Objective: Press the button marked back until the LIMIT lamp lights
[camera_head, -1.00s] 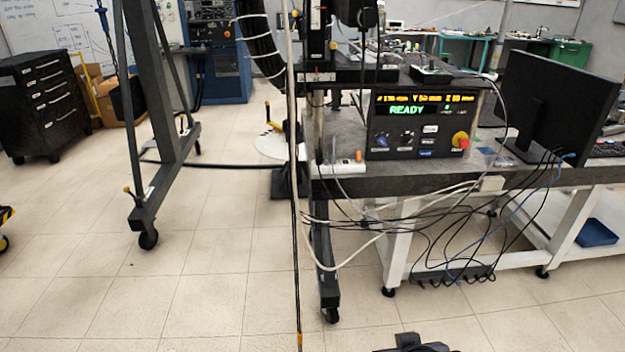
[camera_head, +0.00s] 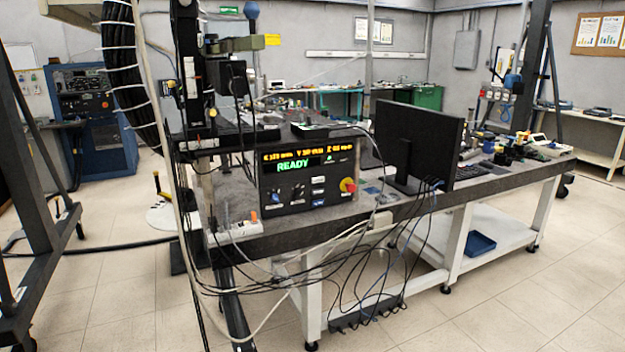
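A black control box (camera_head: 308,183) stands on the near left part of a dark-topped bench. Its display (camera_head: 306,161) shows amber figures above a green READY. The button labels are too small to read, so I cannot tell which is back. I cannot make out a LIMIT lamp; a small green light (camera_head: 329,159) shows by the display. My gripper is not in view.
A monitor (camera_head: 418,142) stands right of the box on the bench (camera_head: 480,188). Loose cables (camera_head: 380,270) hang off its front edge. A white power strip (camera_head: 238,231) lies at the left corner. A dark frame (camera_head: 38,200) stands at far left. Floor (camera_head: 500,290) is clear at front right.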

